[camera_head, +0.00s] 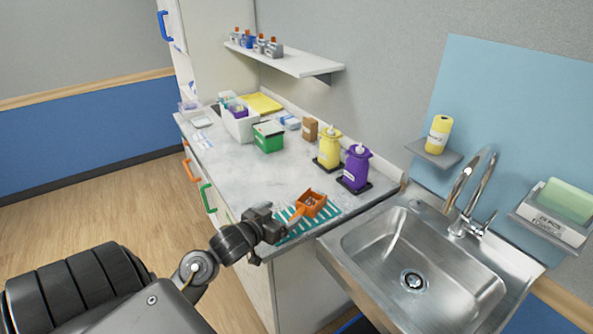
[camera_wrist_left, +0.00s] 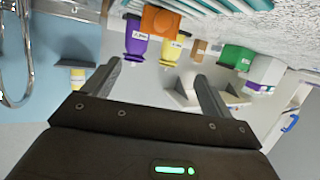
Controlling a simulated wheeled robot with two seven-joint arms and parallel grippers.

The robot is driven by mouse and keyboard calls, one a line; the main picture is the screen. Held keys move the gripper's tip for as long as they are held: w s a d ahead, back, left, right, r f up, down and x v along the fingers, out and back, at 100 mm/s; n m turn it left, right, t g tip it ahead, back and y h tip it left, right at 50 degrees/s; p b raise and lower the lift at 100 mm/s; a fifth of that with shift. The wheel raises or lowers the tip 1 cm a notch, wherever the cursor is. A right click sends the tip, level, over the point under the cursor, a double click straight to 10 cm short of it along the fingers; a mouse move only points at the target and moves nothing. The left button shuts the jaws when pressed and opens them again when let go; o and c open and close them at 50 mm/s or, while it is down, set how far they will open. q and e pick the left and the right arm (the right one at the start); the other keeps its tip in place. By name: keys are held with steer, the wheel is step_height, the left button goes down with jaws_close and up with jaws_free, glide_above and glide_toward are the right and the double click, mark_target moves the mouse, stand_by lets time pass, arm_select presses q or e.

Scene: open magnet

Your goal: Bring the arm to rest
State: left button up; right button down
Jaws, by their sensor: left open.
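My left gripper (camera_head: 278,222) is at the front edge of the counter, close to a small orange container (camera_head: 312,205) on a green-and-white striped mat (camera_head: 292,231). In the left wrist view my left gripper (camera_wrist_left: 158,82) has its two fingers spread apart with nothing between them. The orange container also shows in that view (camera_wrist_left: 160,20), beyond the fingertips. The head view does not show clearly whether the fingers touch the container. My right gripper is not in either view.
A steel sink (camera_head: 413,275) with a tap (camera_head: 470,190) lies to the right. Purple (camera_head: 356,168) and yellow (camera_head: 329,149) dispensers stand behind the mat. A green box (camera_head: 268,137) and white bin (camera_head: 240,125) stand farther back. Open floor (camera_head: 110,205) lies left of the counter.

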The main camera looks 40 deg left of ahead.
arm_select(q)
steer(key=s+d+f+m+g+h, duration=0.1)
steer(key=s+d+f+m+g, duration=0.1)
steer(key=s+d+f+g, duration=0.65)
steer(key=s+d+f+m+g+h, duration=0.1)
steer(key=s+d+f+g, duration=0.3)
steer(key=s+d, duration=0.8)
steer(key=s+a+f+b, duration=0.1)
steer(key=s+f, duration=0.1)
steer(key=f, duration=1.2)
steer(key=s+a+f+b, duration=0.1)
steer(key=s+f, duration=0.1)
steer(key=f, duration=1.1)
steer(key=s+a+f+g+b, duration=0.1)
steer(key=s+a+f, duration=0.2)
steer(key=s+f, duration=1.4)
step_height(320, 180, down, 2)
steer(key=shift+f+m, duration=0.1)
steer(key=shift+m, duration=0.2)
